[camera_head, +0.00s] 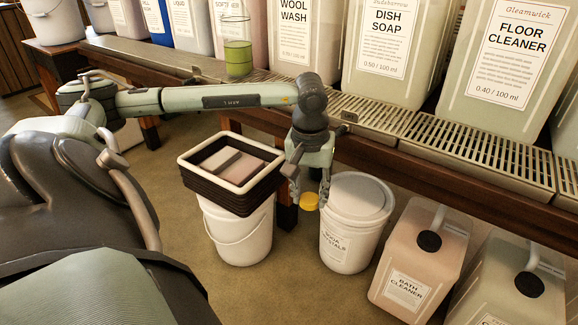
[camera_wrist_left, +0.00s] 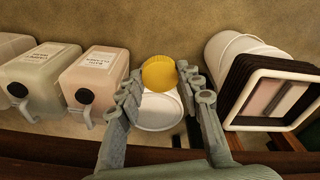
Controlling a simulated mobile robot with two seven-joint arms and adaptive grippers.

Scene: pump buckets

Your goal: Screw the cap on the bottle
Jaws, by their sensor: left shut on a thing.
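My left gripper (camera_head: 309,192) points down in front of the shelf and is shut on a yellow round cap (camera_head: 309,201). In the left wrist view the cap (camera_wrist_left: 159,73) sits between the fingertips of the left gripper (camera_wrist_left: 160,80), above the white bucket's lid. A clear vessel with yellow-green liquid (camera_head: 238,58) stands on the shelf, behind and left of the gripper. I cannot tell whether it is the task's bottle. My right gripper is not in view.
A slatted shelf (camera_head: 450,140) carries large labelled jugs, including dish soap (camera_head: 385,95) and floor cleaner (camera_head: 510,105). Below stand a lidded white bucket (camera_head: 345,255), a bucket topped by dark crates (camera_head: 235,205), and a pink jug with a pump (camera_head: 385,295).

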